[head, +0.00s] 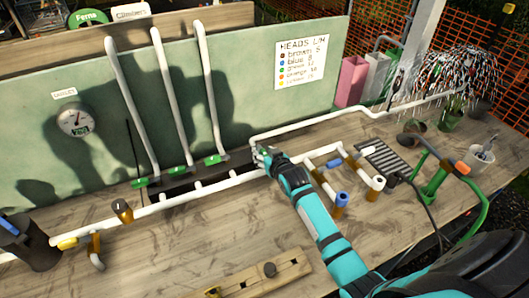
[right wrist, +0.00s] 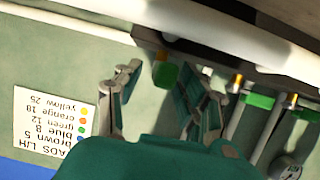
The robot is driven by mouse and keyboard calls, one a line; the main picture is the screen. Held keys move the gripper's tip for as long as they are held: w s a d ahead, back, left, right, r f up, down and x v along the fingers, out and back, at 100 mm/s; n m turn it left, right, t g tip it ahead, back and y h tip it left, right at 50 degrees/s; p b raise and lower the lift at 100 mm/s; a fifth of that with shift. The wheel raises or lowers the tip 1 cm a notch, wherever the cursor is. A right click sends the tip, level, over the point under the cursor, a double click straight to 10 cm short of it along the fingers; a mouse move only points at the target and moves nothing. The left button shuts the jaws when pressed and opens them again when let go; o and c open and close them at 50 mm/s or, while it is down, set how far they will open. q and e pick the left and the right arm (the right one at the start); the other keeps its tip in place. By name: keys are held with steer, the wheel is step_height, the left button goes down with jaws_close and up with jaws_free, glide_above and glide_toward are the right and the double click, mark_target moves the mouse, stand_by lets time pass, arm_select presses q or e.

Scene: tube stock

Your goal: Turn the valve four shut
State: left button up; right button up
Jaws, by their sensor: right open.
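Three green valve handles show in a row along the white manifold pipe (head: 200,190) in the head view: left (head: 140,183), middle (head: 172,172) and right (head: 211,159). My right gripper (head: 260,151) is at the right end of this row, by the start of a white pipe, and hides what is behind it. In the right wrist view, which is upside down, a green handle (right wrist: 165,75) with a brass stem lies between the open fingers of my right gripper (right wrist: 157,70). It appears to be the fourth valve. Contact cannot be told. My left gripper is out of view.
A sprinkler (head: 440,85) sprays water at the back right, where the white outlet pipe (head: 370,112) leads. A gauge (head: 77,120) and a colour chart (head: 302,62) are on the green backboard. A wooden block (head: 250,283) lies at the front.

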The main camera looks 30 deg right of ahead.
steer(key=shift+c, duration=0.5)
steer(key=shift+w, duration=0.1)
jaws_close()
